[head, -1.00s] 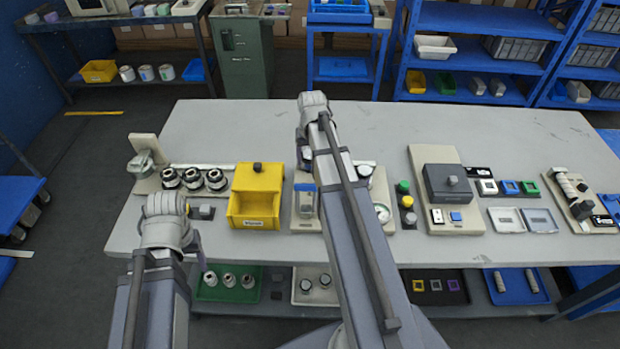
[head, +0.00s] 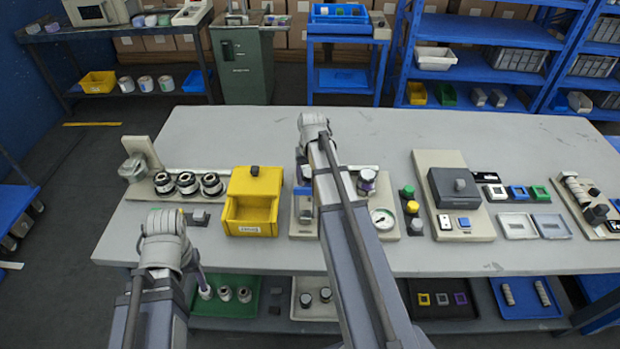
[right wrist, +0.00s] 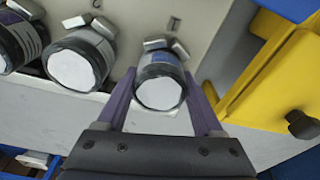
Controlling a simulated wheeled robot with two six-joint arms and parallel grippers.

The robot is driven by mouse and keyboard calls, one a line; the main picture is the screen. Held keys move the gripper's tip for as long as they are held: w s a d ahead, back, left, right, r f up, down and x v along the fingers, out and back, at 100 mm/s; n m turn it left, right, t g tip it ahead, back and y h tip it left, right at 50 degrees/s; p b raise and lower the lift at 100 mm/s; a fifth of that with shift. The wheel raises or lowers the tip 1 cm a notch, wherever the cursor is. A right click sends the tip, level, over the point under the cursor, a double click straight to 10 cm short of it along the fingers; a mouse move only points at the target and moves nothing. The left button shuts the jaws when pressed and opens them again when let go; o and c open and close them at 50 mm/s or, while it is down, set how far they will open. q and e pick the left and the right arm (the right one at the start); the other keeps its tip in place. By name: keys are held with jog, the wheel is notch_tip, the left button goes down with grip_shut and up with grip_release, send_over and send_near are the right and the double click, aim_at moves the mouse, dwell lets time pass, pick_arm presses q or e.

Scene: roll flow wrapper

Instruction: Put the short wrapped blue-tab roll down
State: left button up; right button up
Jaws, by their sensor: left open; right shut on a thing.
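The short wrapped roll (right wrist: 158,92) with a pale round end and a blue-violet band is between the purple fingers of my right gripper (right wrist: 160,76) in the right wrist view. The gripper is shut on it. The roll is at a pale plate (right wrist: 130,15) marked with letters. Whether it touches the plate, I cannot tell.
Two similar rolls stand left of the held one; the nearer is the middle roll (right wrist: 80,60). A yellow bin (right wrist: 275,70) with a black knob is close on the right; it also shows in the head view (head: 250,208). The table's back strip (head: 230,130) is clear.

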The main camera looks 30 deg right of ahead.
aim_at(311, 176)
jog(key=shift+f, duration=0.2)
jog(key=o, duration=1.5)
jog(key=shift+r, duration=0.1)
jog(key=r+p, duration=0.4)
jog(key=s+r+p, duration=0.1)
jog(key=r+p, duration=0.7)
jog(key=shift+s+a+r, duration=0.1)
jog(key=shift+s+a, duration=0.1)
jog(key=shift+a, duration=0.05)
jog(key=s+a+n, duration=0.2)
jog(key=s+a, duration=0.3)
jog(key=a, duration=0.5)
jog(key=s+a+n+g, duration=0.1)
jog(key=s+a+n, duration=0.2)
jog(key=a, duration=0.7)
jog(key=s+a+n, duration=0.2)
jog(key=s+a, duration=0.5)
jog(key=a, duration=0.3)
jog(key=shift+n+g+h, duration=0.3)
jog(key=shift+n+h, duration=0.1)
